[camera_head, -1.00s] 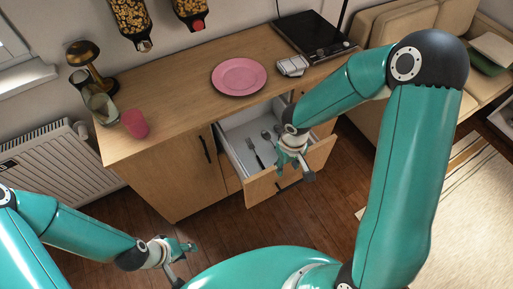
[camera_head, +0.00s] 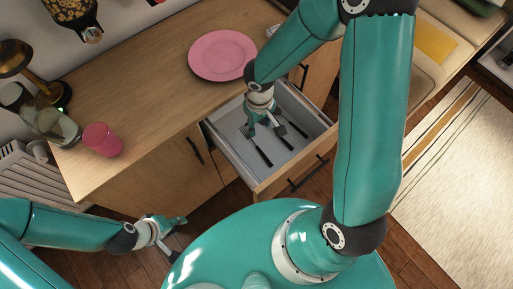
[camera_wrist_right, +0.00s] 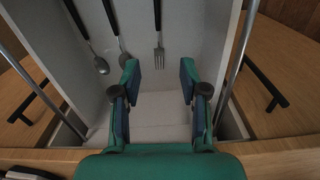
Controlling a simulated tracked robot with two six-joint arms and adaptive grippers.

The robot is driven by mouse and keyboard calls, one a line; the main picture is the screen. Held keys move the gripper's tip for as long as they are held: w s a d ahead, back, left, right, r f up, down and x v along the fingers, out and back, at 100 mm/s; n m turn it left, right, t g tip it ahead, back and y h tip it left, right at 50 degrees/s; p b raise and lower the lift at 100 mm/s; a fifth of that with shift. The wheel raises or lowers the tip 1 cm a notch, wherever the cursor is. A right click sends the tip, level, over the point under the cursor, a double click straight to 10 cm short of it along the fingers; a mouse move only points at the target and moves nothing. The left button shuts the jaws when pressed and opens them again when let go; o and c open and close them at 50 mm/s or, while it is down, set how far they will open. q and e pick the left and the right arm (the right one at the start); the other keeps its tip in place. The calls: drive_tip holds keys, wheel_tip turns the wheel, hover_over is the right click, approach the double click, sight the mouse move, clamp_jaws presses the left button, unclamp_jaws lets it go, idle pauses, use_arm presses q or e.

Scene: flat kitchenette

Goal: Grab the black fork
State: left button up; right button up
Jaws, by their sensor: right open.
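The black-handled fork (camera_wrist_right: 158,30) lies flat in the open drawer, with its metal tines toward my right gripper in the right wrist view. In the head view the fork (camera_head: 263,156) is partly hidden by that gripper. My right gripper (camera_wrist_right: 160,76) is open and empty over the drawer. The tines lie ahead of its fingertips and roughly in line with the gap between them. In the head view my right gripper (camera_head: 266,128) is low over the cutlery. My left gripper (camera_head: 177,237) is open and empty, left of the drawer and in front of the cabinet.
The drawer's side walls and front enclose the space. A pink plate (camera_head: 222,54) and a pink cup (camera_head: 102,139) stand on the counter.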

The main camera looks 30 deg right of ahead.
drive_tip(key=f, duration=0.1)
drive_tip(key=b, duration=0.3)
hover_over(259, 148)
wheel_tip(259, 148, down, 11)
drive_tip(key=shift+s+a+r, duration=0.1)
drive_tip(key=shift+r, duration=0.1)
drive_tip(key=shift+f+b, duration=0.3)
drive_tip(key=shift+f, duration=2.8)
use_arm(q)
drive_tip(key=f, duration=0.4)
drive_tip(key=shift+a+f, duration=0.2)
drive_tip(key=shift+a, duration=0.05)
use_arm(e)
drive_tip(key=shift+c, duration=0.2)
clamp_jaws()
